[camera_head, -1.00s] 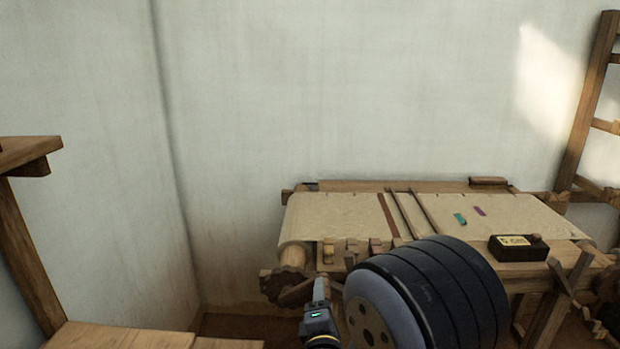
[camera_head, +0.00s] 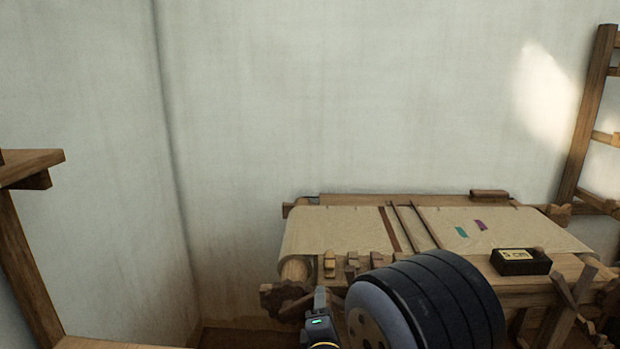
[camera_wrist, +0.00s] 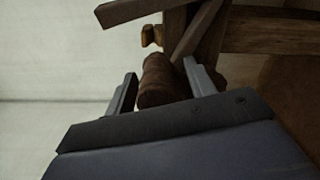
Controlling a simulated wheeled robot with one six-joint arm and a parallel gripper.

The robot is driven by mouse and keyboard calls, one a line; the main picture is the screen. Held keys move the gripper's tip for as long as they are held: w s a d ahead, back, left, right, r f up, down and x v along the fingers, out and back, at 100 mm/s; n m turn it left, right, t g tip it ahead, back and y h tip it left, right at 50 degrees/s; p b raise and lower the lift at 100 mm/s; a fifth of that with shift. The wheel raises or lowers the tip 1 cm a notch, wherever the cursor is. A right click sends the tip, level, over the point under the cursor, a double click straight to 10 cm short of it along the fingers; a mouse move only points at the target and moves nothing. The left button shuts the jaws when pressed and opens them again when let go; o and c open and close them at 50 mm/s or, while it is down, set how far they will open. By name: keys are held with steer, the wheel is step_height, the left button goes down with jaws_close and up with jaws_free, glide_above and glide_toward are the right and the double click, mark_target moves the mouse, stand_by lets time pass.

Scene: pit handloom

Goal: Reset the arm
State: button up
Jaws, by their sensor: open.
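My gripper (camera_head: 320,298) shows at the bottom centre of the head view, at the left front corner of the loom (camera_head: 345,232). In the wrist view my gripper (camera_wrist: 161,76) has its two fingers spread apart. A brown rounded wooden piece (camera_wrist: 160,82) appears between the fingers in that view. I cannot tell whether it lies between them or beyond them, and no finger is clearly pressed on it. A large dark part of my own arm covers the loom's front middle.
Wooden frames stand at left (camera_head: 28,262) and right (camera_head: 588,120). Bare wall rises behind.

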steer(key=s, duration=0.9)
steer(key=shift+m, duration=0.3)
steer(key=w, duration=0.7)
steer(key=w+f+b, duration=0.1)
steer(key=w, duration=0.2)
steer(key=shift+w+d, duration=0.25)
steer(key=shift+d+m, duration=0.1)
steer(key=shift+m, duration=0.2)
